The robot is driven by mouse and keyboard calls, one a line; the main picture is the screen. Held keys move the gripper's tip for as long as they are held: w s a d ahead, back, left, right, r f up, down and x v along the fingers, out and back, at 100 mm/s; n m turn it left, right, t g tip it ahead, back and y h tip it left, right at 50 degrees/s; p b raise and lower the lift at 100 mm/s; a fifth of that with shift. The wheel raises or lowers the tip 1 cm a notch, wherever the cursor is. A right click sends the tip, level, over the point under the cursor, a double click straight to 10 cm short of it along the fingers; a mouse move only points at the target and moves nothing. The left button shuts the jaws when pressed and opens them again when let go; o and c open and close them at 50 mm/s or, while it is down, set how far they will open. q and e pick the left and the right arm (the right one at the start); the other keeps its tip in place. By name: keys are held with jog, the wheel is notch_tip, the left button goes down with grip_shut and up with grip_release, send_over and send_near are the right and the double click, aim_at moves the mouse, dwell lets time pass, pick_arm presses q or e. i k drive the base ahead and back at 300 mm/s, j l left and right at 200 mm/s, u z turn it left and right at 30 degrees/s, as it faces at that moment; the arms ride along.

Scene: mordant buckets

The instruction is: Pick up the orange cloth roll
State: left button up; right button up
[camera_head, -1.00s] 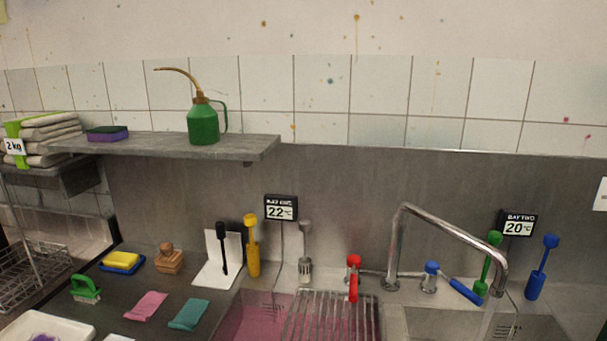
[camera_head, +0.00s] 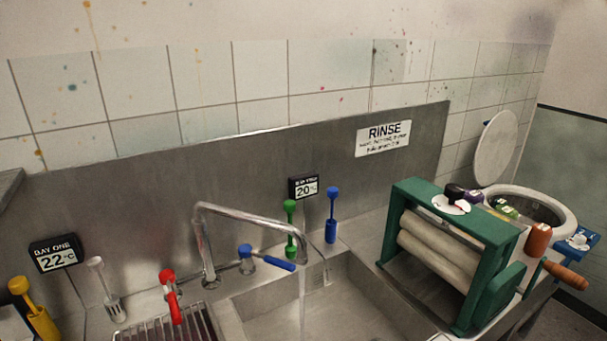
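An orange-brown roll-like piece (camera_head: 538,240) shows at the right end of the green wringer (camera_head: 408,200), beside its crank. It looks like the orange cloth roll, but I cannot tell for certain at this size. A dark purple roll (camera_head: 462,193) and a green roll (camera_head: 504,208) lie behind the wringer's top, near the round tub. Neither of my grippers is in view.
A steel sink (camera_head: 325,300) with a bent tap (camera_head: 205,240) fills the front middle. The wringer's wooden crank handle (camera_head: 565,276) sticks out right. A white round tub (camera_head: 565,207) with a raised lid (camera_head: 496,148) stands at the far right.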

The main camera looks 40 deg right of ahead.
aim_at(540, 235)
jog(key=z, duration=1.6)
